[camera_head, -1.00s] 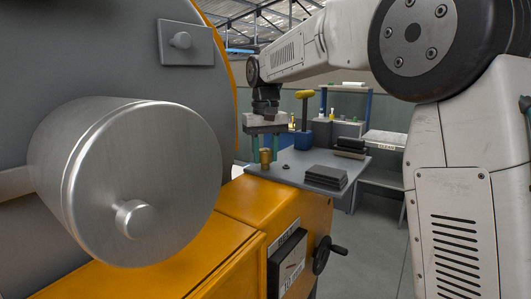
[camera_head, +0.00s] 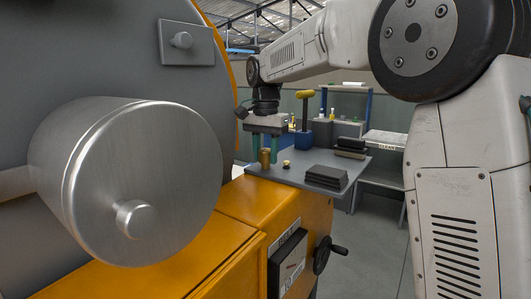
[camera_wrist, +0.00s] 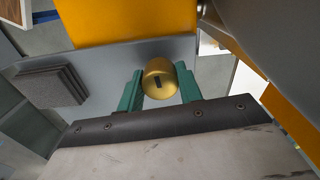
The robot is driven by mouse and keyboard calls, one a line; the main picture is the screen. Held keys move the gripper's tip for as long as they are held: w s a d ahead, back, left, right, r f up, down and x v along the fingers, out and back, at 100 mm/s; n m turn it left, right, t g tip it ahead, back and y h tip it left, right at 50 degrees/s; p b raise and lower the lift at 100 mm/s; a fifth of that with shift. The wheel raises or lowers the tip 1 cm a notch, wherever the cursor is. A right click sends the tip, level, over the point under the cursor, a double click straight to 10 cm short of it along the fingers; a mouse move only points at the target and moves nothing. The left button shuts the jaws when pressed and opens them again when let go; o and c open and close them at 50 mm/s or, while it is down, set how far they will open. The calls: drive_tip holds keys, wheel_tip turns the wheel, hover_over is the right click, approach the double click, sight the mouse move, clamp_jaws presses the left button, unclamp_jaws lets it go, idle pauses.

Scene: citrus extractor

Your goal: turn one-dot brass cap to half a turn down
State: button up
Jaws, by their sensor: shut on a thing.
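A brass cap (camera_wrist: 160,78) with a dark mark on its face sits between the two green fingers of my gripper (camera_wrist: 158,88) in the wrist view. The fingers are shut on it. In the head view my gripper (camera_head: 265,153) points down beside a short upright brass cylinder (camera_head: 265,161) at the edge of the grey shelf. A smaller brass piece (camera_head: 286,164) stands to its right on the shelf. Any dots are too small to make out, so I cannot tell which brass piece is the one-dot cap.
The grey shelf (camera_head: 305,160) carries a stack of dark plates (camera_head: 326,177) at its right. A large metal drum (camera_head: 140,185) and an orange machine housing (camera_head: 240,215) fill the left.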

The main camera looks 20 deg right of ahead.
sight(266, 149)
drive_tip(key=shift+w+d+r+m, duration=0.1)
drive_tip(key=shift+r+m, duration=0.05)
drive_tip(key=shift+m, duration=0.45)
drive_tip(key=o, duration=1)
wheel_tip(266, 149, up, 7)
drive_tip(key=shift+f, duration=0.1)
drive_tip(key=shift+r, duration=0.45)
